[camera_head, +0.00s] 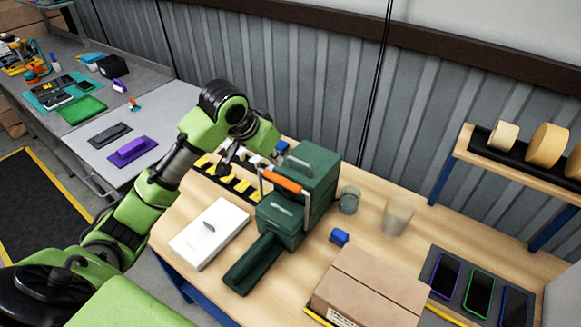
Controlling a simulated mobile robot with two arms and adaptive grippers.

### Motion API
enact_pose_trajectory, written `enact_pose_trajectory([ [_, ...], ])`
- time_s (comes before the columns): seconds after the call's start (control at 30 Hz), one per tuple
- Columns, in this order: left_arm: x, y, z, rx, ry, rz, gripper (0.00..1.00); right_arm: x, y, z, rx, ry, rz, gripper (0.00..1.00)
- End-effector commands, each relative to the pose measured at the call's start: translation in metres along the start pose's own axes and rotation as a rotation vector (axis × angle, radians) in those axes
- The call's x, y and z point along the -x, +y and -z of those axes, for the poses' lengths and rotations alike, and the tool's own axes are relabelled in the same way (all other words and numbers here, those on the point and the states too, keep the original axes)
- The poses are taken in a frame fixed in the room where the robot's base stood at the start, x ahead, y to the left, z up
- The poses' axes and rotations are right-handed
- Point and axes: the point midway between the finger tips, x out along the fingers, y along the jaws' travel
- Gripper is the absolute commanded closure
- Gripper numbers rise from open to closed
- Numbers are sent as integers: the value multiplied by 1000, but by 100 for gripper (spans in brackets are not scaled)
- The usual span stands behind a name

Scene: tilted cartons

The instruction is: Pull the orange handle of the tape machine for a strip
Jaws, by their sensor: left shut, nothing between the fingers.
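The tape machine (318,170) is a dark green box on the wooden table, with a long low green outlet arm reaching toward the front left. Its orange handle (282,181) is a bar on pale side arms at the machine's upper left front. My left gripper (229,160) is small, dark and partly hidden under my green wrist. It is shut and empty, in the picture to the left of the orange handle and apart from it. No strip of tape shows at the machine's outlet. My right gripper is not in view.
A white box (209,233) lies left of the machine. A grey cup (349,200) and a translucent cup (398,215) stand right of the machine. Tape rolls (549,142) sit on a shelf.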

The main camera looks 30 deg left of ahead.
Motion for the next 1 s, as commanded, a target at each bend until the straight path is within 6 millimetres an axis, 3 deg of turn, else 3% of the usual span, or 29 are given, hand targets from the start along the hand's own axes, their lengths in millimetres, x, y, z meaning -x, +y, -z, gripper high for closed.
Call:
enact_pose_trajectory([
  [0.43,-7,1,0,1,-3,-3,100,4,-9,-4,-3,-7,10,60],
  [0.8,-70,1,0,2,-5,-3,100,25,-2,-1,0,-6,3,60],
  [1.0,-93,0,0,1,-1,-2,100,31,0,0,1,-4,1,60],
])
